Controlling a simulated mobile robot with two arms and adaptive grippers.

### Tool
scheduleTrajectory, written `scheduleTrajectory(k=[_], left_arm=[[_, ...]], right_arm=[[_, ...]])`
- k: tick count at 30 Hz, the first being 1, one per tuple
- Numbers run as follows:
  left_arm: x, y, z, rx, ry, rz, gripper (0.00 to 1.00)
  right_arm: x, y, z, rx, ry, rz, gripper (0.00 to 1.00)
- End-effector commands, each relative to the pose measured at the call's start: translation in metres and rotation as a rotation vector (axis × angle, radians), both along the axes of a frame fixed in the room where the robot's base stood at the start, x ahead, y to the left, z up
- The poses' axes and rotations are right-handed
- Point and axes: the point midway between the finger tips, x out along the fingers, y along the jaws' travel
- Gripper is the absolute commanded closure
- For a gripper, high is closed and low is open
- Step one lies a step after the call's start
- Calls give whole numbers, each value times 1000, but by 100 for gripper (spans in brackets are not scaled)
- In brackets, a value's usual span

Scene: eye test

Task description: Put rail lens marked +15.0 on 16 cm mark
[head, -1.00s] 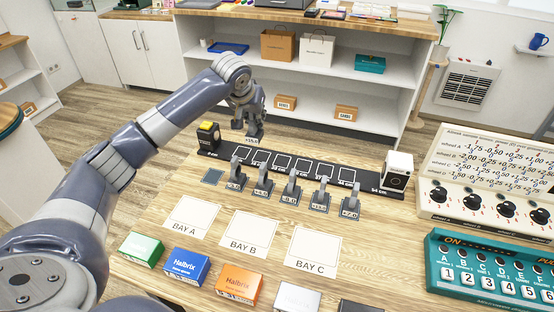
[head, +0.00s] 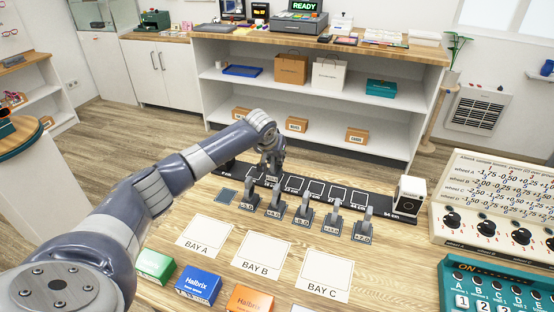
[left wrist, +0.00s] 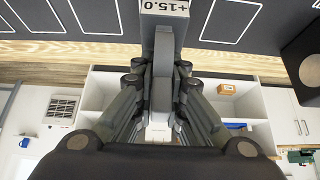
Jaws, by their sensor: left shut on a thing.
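My left gripper (head: 271,168) is shut on the rail lens marked +15.0 (left wrist: 168,12). In the left wrist view its grey upright is between the fingers, with the label plate beyond the fingertips. The black rail (head: 385,207) has a row of white outlined slots; slots also show on both sides of the lens in the left wrist view. In the head view the gripper is over the rail's left part. I cannot tell whether the lens base touches the rail. The 16 cm mark cannot be read here. My right gripper is not in view.
Several other grey lenses (head: 304,212) stand in front of the rail, beside an empty dark pad (head: 227,195). A white box (head: 409,196) is at the rail's right end. Bay cards (head: 262,254), small cartons (head: 198,285) and a dial panel (head: 490,200) surround the work area.

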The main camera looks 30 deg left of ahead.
Motion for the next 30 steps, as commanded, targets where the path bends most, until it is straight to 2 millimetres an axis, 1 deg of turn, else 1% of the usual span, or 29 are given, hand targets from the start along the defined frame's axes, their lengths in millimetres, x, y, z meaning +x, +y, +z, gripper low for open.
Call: scheduleTrajectory(k=[13, 14, 15, 16, 26, 30], left_arm=[[1, -1, -6, -1, -2, -1, 100], [1, 0, -6, 0, -2, -1, 82], [0, 0, -6, 0, -2, -1, 73], [1, 0, -6, 0, -2, -1, 69], [0, 0, -6, 0, -2, -1, 69], [-3, 0, 2, 1, -3, 0, 69]], right_arm=[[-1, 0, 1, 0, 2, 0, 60], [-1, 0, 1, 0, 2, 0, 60], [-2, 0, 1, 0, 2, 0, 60], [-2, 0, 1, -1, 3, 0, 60], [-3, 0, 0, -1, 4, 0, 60], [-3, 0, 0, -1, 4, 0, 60]])
